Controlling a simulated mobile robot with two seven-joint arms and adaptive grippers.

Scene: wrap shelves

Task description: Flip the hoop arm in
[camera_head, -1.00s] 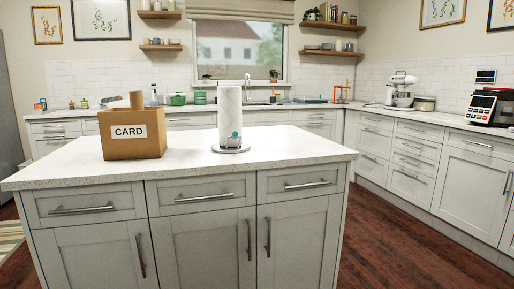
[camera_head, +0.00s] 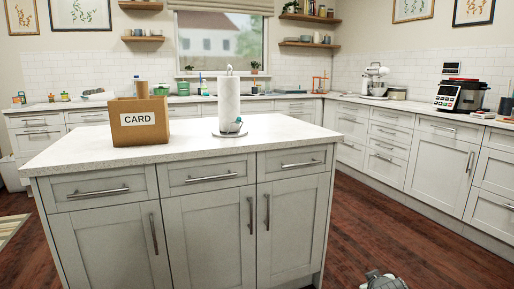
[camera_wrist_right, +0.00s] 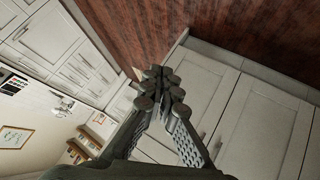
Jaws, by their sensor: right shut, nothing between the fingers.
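I cannot make out a hoop arm clearly in either view. A paper towel roll (camera_head: 229,100) stands upright on a round metal base (camera_head: 229,134) on the island's top, with a small teal and grey detail low on its right side. A cardboard box marked CARD (camera_head: 140,122) stands to its left. My right gripper (camera_wrist_right: 160,84) is shut and empty in the right wrist view, in front of pale cabinet doors and above the dark wood floor. A grey part of mine shows at the head view's bottom edge. My left gripper is not in view.
The white-topped island (camera_head: 290,130) has drawers and doors with bar handles. Counters run along the back and right walls, with a small orange stand (camera_head: 319,84), a mixer (camera_head: 375,82) and a red and black appliance (camera_head: 458,96). The wood floor (camera_head: 400,225) right of the island looks clear.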

